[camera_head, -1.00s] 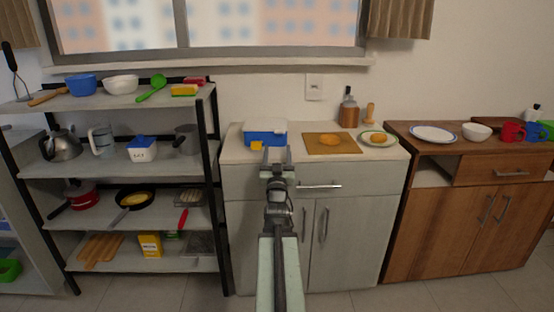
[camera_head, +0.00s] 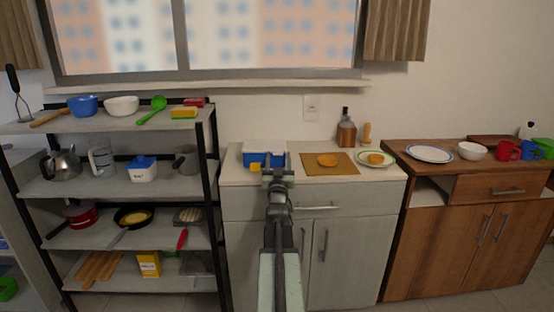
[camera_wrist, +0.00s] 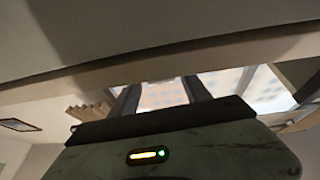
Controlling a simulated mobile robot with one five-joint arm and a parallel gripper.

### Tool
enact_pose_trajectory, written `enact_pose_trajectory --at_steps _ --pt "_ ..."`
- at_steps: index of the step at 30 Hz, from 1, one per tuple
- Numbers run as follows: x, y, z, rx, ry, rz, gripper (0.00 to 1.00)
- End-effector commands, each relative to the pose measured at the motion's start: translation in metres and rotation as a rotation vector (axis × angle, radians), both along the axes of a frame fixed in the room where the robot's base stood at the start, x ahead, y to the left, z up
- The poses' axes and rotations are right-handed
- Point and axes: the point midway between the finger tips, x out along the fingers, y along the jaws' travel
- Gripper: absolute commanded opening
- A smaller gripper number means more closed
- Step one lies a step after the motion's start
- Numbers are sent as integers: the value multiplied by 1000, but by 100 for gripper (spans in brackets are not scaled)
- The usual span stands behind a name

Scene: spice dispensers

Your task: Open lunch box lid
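The lunch box (camera_head: 252,147), blue with a white lid, sits on the left of the light counter, with its lid closed. A yellow latch (camera_head: 255,167) shows at its front. My gripper (camera_head: 277,160) is in front of the box in the head view, its fingers apart and overlapping the box's right front. I cannot tell whether it touches the box. In the wrist view my gripper (camera_wrist: 162,92) also shows two separate fingers with nothing between them; the lunch box is not visible there.
A dark-framed shelf (camera_head: 213,165) stands close to the counter's left side.

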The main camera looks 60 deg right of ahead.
Motion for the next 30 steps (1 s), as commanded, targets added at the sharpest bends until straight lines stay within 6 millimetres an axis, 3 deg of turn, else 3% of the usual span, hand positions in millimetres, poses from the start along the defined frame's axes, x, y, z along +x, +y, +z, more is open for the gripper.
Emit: enact_pose_trajectory --at_steps 1,5,6,30 --pt "0 0 0 0 0 0 39" --pt "0 0 0 0 0 0 3" --pt "0 0 0 0 0 0 0" --pt "1 1 0 0 0 2 0"
